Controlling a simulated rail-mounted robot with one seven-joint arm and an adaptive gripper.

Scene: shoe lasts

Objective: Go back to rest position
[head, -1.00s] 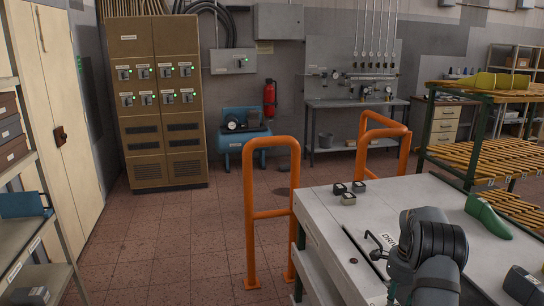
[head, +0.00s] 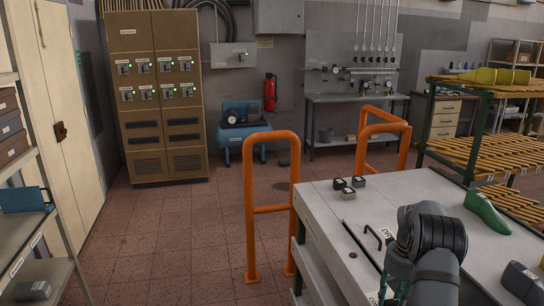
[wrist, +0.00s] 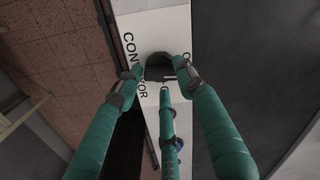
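Below is a white surface (wrist: 162,22) lettered "CONVEYOR".
A bent dark lever (head: 373,236) rises beside my arm. Orange guard rails (head: 270,140) stand at its left. A slatted rack (head: 480,150) holds a yellow last (head: 497,77).

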